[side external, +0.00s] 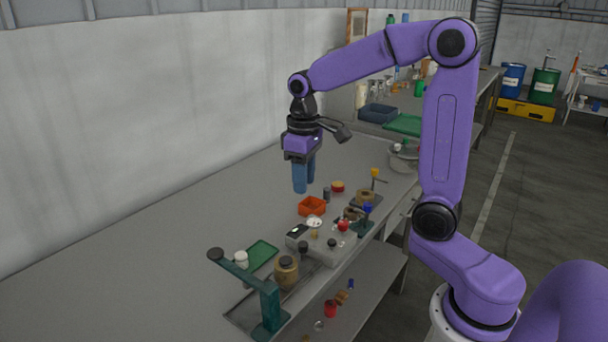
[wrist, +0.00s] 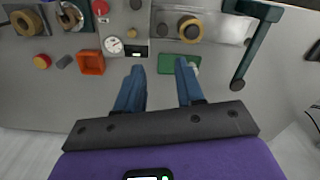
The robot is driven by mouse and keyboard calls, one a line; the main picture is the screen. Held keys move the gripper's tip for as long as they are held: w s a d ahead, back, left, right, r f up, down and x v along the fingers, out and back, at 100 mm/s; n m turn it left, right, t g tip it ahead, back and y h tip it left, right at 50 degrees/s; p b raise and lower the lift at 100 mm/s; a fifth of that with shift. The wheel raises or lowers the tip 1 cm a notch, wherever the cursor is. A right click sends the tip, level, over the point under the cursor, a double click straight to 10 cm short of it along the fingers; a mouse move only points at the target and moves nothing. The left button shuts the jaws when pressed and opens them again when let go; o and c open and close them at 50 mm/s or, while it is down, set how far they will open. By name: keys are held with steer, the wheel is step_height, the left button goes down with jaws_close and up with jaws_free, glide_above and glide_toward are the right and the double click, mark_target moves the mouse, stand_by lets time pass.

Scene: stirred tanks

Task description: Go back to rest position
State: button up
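My gripper (side external: 303,178) hangs above the grey bench (side external: 150,240), pointing down, with its blue fingers well clear of the objects below. In the wrist view the two blue fingers of my gripper (wrist: 158,72) stand apart with only bench surface and a green tray edge seen between and beyond them. It is open and empty. My purple arm arches over the bench from the right.
The bench's left part is bare. A wall (side external: 120,100) runs behind.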

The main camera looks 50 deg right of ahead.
steer(key=shift+r, duration=0.25)
steer(key=s+a+f+n, duration=0.2)
steer(key=s+a+n, duration=0.1)
steer(key=s, duration=0.9)
steer(key=s+a+f+n, duration=0.3)
steer(key=s+n, duration=0.3)
steer(key=s, duration=0.5)
steer(key=shift+s+a+n, duration=0.3)
steer(key=shift+s+a, duration=0.05)
steer(key=shift+a, duration=0.35)
stand_by(0.3)
